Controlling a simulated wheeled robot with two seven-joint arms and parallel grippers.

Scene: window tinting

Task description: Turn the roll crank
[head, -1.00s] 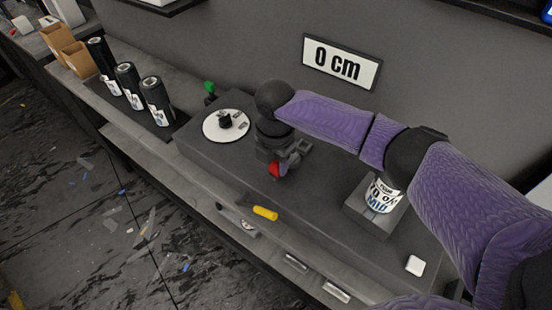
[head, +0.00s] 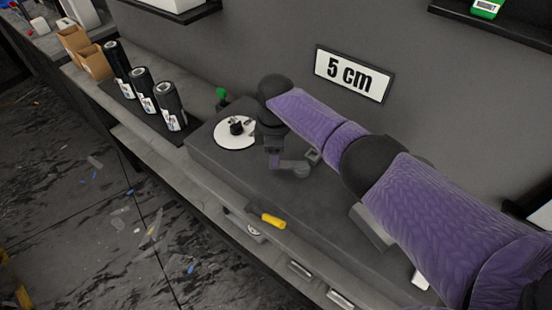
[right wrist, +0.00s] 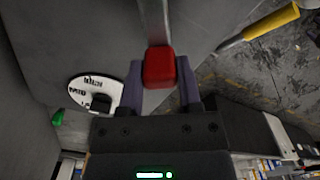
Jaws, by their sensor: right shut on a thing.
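My right gripper (head: 290,166) is over the dark bench, just right of a round white dial (head: 236,132). In the right wrist view the fingers (right wrist: 160,80) are shut on the red knob of the roll crank (right wrist: 159,66). A grey metal bar (right wrist: 154,22) runs from the knob to the top of that picture. The knob is hidden in the head view. The white dial also shows in the right wrist view (right wrist: 92,88), with dark lettering and a black centre piece. A wall sign (head: 352,74) reads "5 cm". My left gripper is not in view.
Several black rolls (head: 143,90) stand on the left, beside brown boxes (head: 84,52). A yellow-handled tool (head: 270,220) lies near the bench's front edge. A green knob (head: 221,94) is behind the dial. My right arm covers much of the bench's right side.

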